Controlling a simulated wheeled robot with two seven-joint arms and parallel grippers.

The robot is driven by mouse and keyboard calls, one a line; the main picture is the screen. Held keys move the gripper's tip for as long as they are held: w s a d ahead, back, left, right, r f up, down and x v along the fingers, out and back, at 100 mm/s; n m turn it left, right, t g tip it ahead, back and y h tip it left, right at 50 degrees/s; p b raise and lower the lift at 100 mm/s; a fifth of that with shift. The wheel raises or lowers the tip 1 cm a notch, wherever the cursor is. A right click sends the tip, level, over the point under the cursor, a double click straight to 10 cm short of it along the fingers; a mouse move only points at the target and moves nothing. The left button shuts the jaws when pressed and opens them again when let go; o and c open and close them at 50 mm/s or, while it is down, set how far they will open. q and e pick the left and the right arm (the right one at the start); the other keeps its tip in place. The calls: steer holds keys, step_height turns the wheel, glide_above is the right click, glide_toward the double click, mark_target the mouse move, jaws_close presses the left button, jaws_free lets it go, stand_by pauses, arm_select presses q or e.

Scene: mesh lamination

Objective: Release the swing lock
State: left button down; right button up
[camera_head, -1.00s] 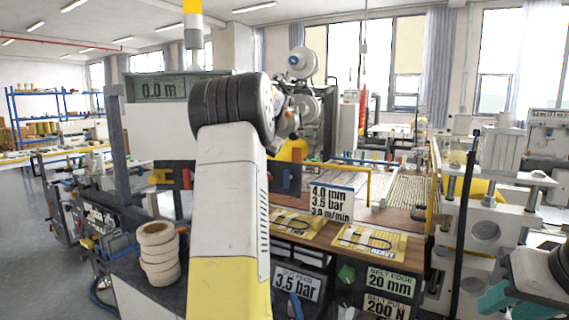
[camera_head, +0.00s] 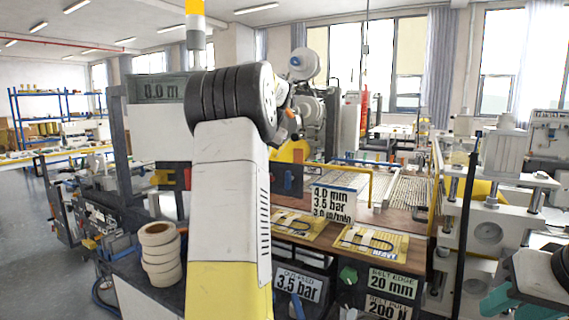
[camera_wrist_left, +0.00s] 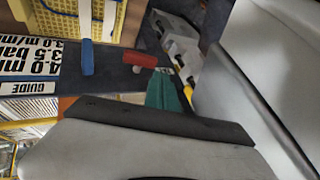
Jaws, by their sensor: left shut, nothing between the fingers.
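My left gripper (camera_wrist_left: 166,92) shows in the left wrist view as teal fingers, shut and empty. Its tips are close to a red handle (camera_wrist_left: 139,60) on a dark panel; I cannot tell whether they touch. A blue lever (camera_wrist_left: 86,44) is further left there. In the head view the blue lever (camera_head: 289,180) is right of my left arm, and a red part (camera_head: 187,179) is left of it. My left arm hides its gripper and the panel between. No label marks the swing lock. My right gripper (camera_head: 500,300) shows partly as teal at the lower right.
A settings sign (camera_head: 332,203) stands right of the blue lever. Yellow plates (camera_head: 370,243) lie on the wooden bench top. A stack of cream rolls (camera_head: 160,254) stands left of my arm. A dark post (camera_head: 468,220) and a press frame stand at the right.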

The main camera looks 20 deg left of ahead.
arm_select(q)
steer(key=shift+v, duration=1.85)
